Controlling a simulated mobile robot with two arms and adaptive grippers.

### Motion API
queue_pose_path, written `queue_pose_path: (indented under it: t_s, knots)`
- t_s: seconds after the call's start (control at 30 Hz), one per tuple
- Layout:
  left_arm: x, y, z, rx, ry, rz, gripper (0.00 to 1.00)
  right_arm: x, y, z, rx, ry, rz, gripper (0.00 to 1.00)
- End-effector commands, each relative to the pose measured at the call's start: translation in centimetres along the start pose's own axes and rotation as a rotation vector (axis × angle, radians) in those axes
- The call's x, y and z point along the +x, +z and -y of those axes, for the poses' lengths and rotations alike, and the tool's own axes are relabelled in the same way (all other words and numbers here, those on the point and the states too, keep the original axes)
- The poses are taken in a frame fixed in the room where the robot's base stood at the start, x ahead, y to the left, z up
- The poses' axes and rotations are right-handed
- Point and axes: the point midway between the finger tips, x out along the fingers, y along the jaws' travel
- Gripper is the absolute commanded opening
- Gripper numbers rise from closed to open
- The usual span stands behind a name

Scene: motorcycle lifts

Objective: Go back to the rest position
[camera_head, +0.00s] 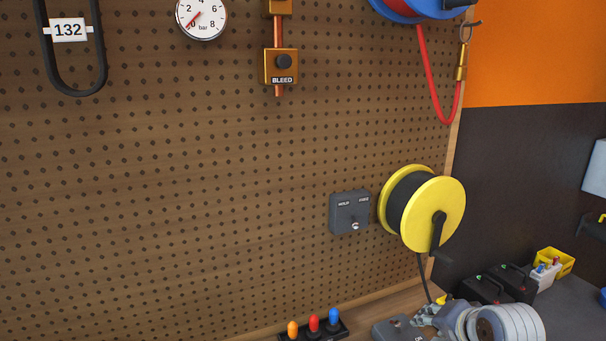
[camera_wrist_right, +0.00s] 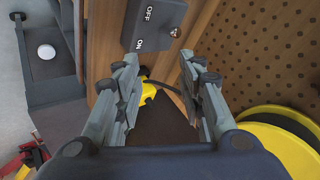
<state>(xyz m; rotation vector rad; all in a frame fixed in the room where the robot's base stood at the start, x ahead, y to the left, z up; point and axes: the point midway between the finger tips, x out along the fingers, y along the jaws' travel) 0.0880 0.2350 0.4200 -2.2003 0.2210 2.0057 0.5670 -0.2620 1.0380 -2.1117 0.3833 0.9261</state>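My right gripper (camera_head: 428,314) is at the bottom right of the head view, beside the lower part of the pegboard wall. In the right wrist view its two fingers (camera_wrist_right: 158,72) are spread apart with nothing between them. A grey switch box (camera_wrist_right: 155,22) marked OFF and ON lies just beyond the fingertips; the box (camera_head: 398,328) also shows partly at the bottom of the head view. I cannot tell whether the fingers touch it. My left gripper is not in view.
A yellow cable reel (camera_head: 437,214) and a small grey wall box (camera_head: 350,212) are mounted above my right gripper. Coloured knobs (camera_head: 315,326) stand left of it. Black cases (camera_head: 499,284) and a yellow bin (camera_head: 555,261) stand to the right. The pegboard's (camera_head: 180,200) middle is clear.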

Motion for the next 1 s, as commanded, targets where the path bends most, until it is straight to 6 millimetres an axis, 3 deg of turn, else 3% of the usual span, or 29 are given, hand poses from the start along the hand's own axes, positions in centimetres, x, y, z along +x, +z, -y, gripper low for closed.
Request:
queue_pose_path:
  t_s: [0.03,0.23,0.5,0.87,1.0]
  knots:
    - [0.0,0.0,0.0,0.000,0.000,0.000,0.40,0.6,2.3,-2.0,-0.068,0.032,0.023,0.36]
    - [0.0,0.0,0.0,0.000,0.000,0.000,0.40,1.2,9.8,-8.7,-0.344,0.120,0.110,0.36]
    - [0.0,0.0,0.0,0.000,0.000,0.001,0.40,-1.2,19.3,-16.6,-0.696,0.181,0.267,0.36]
    - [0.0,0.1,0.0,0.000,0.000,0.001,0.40,-6.0,26.9,-22.4,-0.995,0.177,0.436,0.36]
    - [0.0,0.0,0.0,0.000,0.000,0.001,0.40,-3.1,28.1,-23.8,-1.007,0.182,0.454,0.36]
